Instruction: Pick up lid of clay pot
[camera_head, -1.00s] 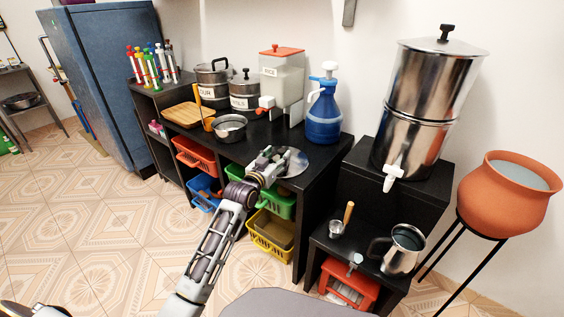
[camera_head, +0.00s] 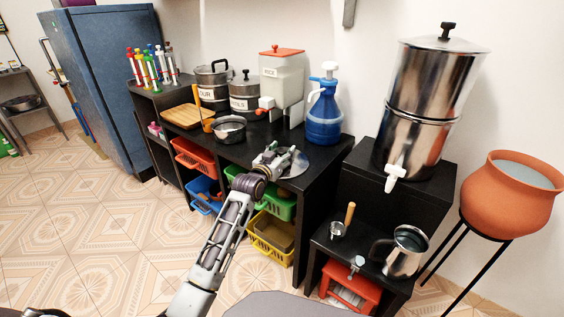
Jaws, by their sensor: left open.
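The orange clay pot (camera_head: 512,205) stands on a black metal stand at the far right. Its top is open and a pale surface shows inside. A flat, round, shiny metal lid (camera_head: 299,168) lies on the black counter. My left gripper (camera_head: 288,158) is open over this lid and hides part of it. I cannot tell whether its fingers touch the lid. My right gripper is not in view.
On the counter (camera_head: 240,155) are a small metal pot (camera_head: 229,128), a blue jug (camera_head: 324,118) and a rice container (camera_head: 281,80). A tall steel water filter (camera_head: 430,95) stands right. A metal pitcher (camera_head: 405,252) is on the lower shelf.

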